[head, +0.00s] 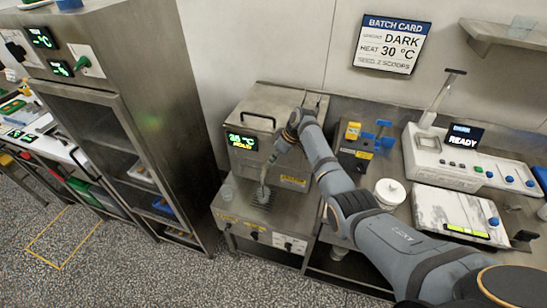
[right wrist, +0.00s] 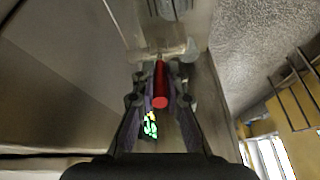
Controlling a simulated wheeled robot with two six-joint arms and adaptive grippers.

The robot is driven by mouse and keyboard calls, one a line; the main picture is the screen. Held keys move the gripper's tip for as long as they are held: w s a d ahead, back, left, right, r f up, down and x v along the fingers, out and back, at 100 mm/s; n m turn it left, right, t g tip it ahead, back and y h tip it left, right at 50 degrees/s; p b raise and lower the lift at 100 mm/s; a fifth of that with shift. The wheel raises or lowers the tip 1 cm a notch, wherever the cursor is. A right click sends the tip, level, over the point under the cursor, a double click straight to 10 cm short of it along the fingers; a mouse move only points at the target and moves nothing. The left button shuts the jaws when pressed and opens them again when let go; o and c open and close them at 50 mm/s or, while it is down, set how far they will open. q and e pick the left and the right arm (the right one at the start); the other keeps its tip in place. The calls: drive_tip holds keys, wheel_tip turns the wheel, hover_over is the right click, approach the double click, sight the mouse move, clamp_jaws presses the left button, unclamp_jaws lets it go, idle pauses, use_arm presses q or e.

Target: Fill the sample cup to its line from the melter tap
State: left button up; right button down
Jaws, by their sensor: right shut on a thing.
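The melter (head: 262,120) is a steel box with a lid handle and a green display on the back counter. My right gripper (head: 271,162) reaches down to its front. In the right wrist view the right gripper (right wrist: 160,78) is shut on a red tap handle (right wrist: 160,88). A small cup (head: 262,194) stands on the dark drip grate below the tap. Its fill level and line are too small to read. A second clear cup (head: 227,191) stands to its left on the steel ledge. My left gripper is not in view.
A tall steel cabinet (head: 150,110) stands on the left. A white lidded tub (head: 389,192), a box with blue knobs (head: 357,150) and a white instrument reading READY (head: 440,155) are to the right. A batch card (head: 392,44) hangs on the wall, reading DARK and 30 °C.

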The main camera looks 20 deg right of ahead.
drive_tip(key=c, duration=1.4)
unclamp_jaws()
drive_tip(key=shift+w+a, duration=0.1)
drive_tip(key=v, duration=1.2)
